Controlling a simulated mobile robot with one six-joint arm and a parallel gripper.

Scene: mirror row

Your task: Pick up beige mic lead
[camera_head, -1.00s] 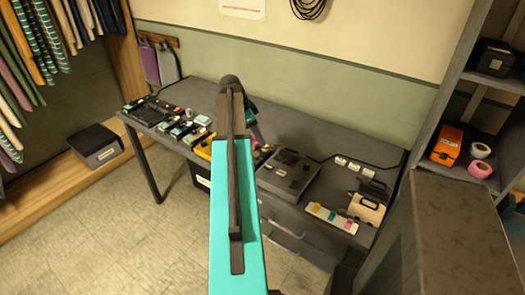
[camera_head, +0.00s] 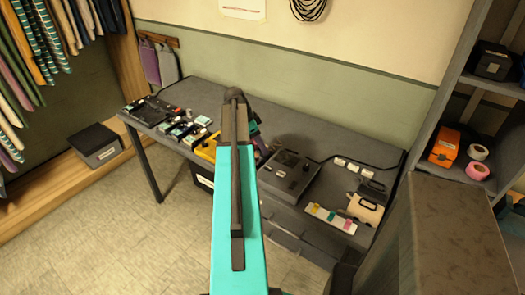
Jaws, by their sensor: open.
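I cannot make out a beige mic lead for sure. A beige item (camera_head: 366,209) with a dark handle-like part lies at the right end of the grey table (camera_head: 300,132); it is too small to tell what it is. My teal arm rises through the middle of the view and hides part of the table. The end of my arm is behind it, with only small dark, teal and purple bits showing at its right side. I cannot make out my gripper's fingers.
A dark console (camera_head: 287,174) and a strip with coloured tabs (camera_head: 330,216) lie on the table. Several small devices sit at its left. A brown-topped cabinet (camera_head: 460,235) stands close at right, below shelves with an orange box (camera_head: 444,148). Floor at left is clear.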

